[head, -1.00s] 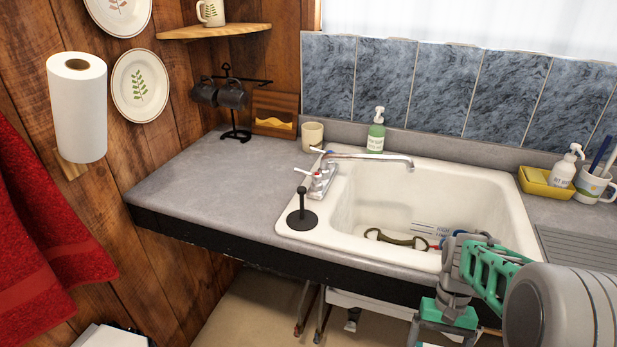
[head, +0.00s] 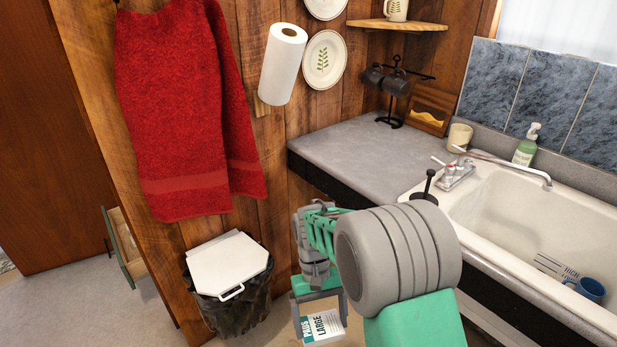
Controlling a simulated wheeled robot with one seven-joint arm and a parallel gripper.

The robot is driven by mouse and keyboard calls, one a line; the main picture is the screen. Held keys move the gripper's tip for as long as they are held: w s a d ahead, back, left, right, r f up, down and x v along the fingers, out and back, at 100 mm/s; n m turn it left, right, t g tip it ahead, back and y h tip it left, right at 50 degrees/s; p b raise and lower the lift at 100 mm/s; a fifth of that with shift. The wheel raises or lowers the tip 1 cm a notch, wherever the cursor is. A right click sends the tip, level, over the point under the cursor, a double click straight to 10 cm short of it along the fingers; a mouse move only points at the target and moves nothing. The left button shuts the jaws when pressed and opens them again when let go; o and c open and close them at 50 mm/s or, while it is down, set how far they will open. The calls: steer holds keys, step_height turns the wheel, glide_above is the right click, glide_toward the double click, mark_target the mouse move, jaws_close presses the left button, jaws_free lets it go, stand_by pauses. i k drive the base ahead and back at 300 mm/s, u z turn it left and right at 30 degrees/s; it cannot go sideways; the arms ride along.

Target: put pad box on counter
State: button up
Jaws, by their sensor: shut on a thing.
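The pad box (head: 323,325), white and teal with "PADS LARGE" on its label, is at the bottom middle of the head view. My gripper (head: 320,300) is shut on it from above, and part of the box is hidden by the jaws. The grey counter (head: 345,150) lies behind and to the right of my gripper, against the wood wall. The box is in front of the counter, apart from it, and appears lower than its top. The counter's left part is bare.
A bin with a white lid (head: 228,265) and black liner stands left of my gripper. A red towel (head: 180,110) hangs above it. A white sink (head: 500,215) with a blue mug (head: 588,289) is at right. A mug rack (head: 392,95) stands at the counter's back.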

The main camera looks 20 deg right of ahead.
mark_target(347, 147)
steer(key=u, duration=0.15)
steer(key=i, duration=0.9)
